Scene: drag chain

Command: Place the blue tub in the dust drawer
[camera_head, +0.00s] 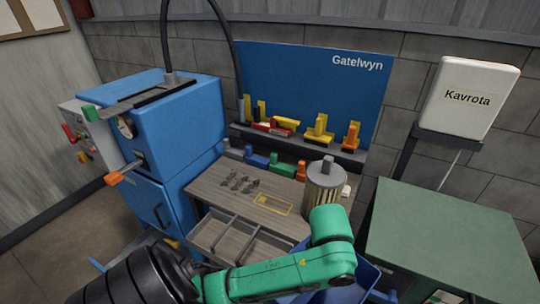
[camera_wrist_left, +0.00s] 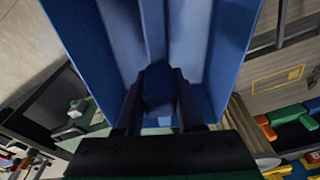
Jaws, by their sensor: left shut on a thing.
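The blue tub (camera_head: 345,289) shows in part at the bottom of the head view, behind and to the right of my green left arm. In the left wrist view the tub (camera_wrist_left: 225,45) fills the upper middle. My left gripper (camera_wrist_left: 160,100) has its dark fingers closed on a blue tab-like part of the tub. In the head view this gripper is hidden. No part is clearly marked as the dust drawer. The blue cabinet (camera_head: 178,130) at left has a lower front with a handle (camera_head: 158,214). My right gripper is not in view.
A wooden bench (camera_head: 215,190) with small dark parts stands in the middle, with an open divided drawer (camera_head: 228,236) at its front. A ribbed canister (camera_head: 323,188) stands at its right. A green-topped table (camera_head: 445,240) is at right. An orange lever (camera_head: 121,175) sticks out of the cabinet.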

